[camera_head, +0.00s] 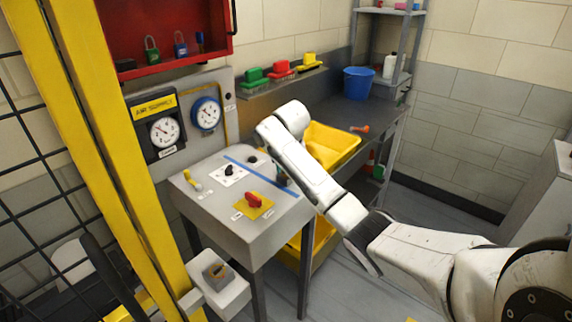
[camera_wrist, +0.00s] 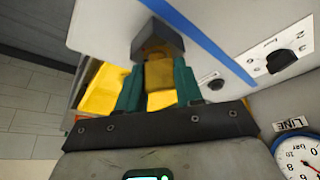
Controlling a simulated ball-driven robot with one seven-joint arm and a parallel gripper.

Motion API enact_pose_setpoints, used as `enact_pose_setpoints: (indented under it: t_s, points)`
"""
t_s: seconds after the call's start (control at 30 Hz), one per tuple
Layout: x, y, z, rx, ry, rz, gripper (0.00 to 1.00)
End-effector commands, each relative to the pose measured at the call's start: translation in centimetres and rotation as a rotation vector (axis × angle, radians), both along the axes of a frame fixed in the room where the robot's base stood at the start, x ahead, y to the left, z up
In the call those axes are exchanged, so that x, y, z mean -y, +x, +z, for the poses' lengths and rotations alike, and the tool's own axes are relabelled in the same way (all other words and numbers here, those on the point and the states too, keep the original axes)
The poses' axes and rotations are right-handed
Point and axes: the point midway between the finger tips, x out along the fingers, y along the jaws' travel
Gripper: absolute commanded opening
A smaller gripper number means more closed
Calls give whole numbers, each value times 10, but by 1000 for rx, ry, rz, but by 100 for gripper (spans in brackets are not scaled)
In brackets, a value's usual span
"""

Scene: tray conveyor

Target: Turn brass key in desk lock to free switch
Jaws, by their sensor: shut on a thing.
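The brass key (camera_wrist: 158,74) stands in a dark grey lock block (camera_wrist: 158,36) on the desk top, in the wrist view. My gripper (camera_wrist: 159,82) has its two green fingers on either side of the key and is shut on it. In the head view my gripper (camera_head: 283,180) is at the right part of the desk (camera_head: 228,217), by the blue stripe, and the key is hidden there. A black rotary switch (camera_head: 230,170) sits on a white plate; one such switch (camera_wrist: 282,60) also shows in the wrist view. A red rotary switch (camera_head: 254,200) sits on a yellow plate.
Two gauges (camera_head: 206,114) hang on the wall panel behind the desk. Yellow bins (camera_head: 330,143) stand right of the desk, close to my arm. A yellow post (camera_head: 125,150) and mesh fence are at left. A bench behind holds a blue bucket (camera_head: 358,83).

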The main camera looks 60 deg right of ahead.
Motion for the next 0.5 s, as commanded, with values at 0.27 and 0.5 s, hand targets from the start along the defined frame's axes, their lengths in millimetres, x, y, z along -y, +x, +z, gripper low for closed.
enact_pose_setpoints:
  t_s: [0.27,0.5]
  points:
    - [0,1,2,0,0,-87,1]
    - [0,1,2,1,0,-172,1]
